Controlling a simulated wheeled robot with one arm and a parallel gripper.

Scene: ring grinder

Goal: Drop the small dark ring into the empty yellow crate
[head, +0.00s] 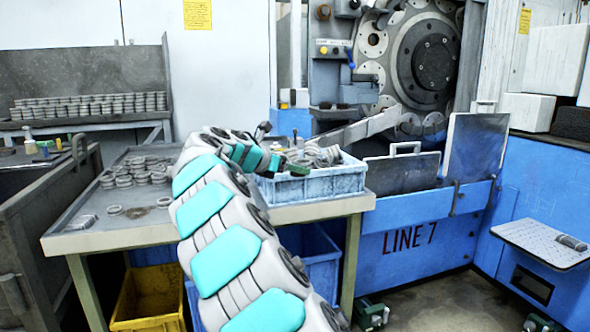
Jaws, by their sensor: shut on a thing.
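The yellow crate (148,323) stands on the floor under the table's front left. The part of its inside that I see looks empty. My arm rises in front of the table and bends over to the right. My gripper (291,163) is small in the picture, at the left part of the blue crate (318,184) on the table. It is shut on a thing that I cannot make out. I cannot pick out the small dark ring for certain. Metal parts (322,156) show in the blue crate.
The metal table (105,222) carries many loose rings (140,172) at its left. Another blue crate (316,262) stands under it, right of the yellow crate and partly behind my arm. A grey bin (45,230) borders the left side. The blue LINE 7 machine (420,243) stands at right.

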